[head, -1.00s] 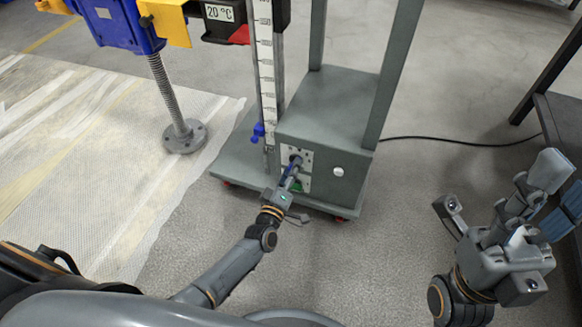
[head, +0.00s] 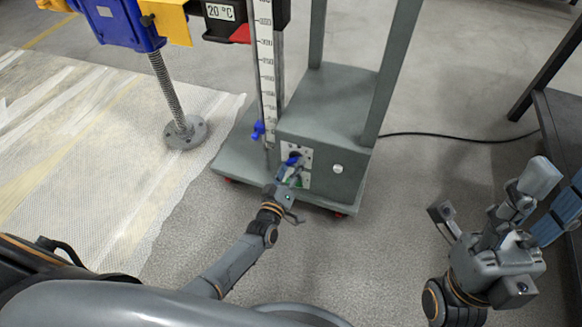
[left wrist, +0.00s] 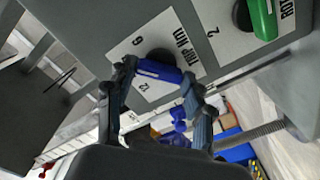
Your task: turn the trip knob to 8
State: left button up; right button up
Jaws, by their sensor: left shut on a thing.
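In the left wrist view the bar lies tilted, sloping down to the right. My left gripper (left wrist: 158,76) is shut on the bar, a finger at each end. In the head view the blue knob (head: 292,159) shows small at the tip of my left gripper (head: 289,171). The number 8 cannot be made out. My right gripper (head: 490,195) is open and empty at the right, well away from the knob.
A green knob (left wrist: 263,18) sits on a neighbouring plate marked 2. The grey cabinet (head: 333,110) carries a white button (head: 338,169). A ruled column (head: 265,60) and a screw jack (head: 168,90) stand left. A black cable (head: 450,140) crosses the floor.

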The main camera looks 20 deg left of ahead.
pick_arm(q)
jog(key=o, duration=1.2)
jog(key=shift+c, duration=0.2)
jog(key=shift+s, duration=0.15)
jog(key=s, duration=1.1)
jog(key=shift+s+a, duration=0.2)
jog(key=shift+s, duration=0.2)
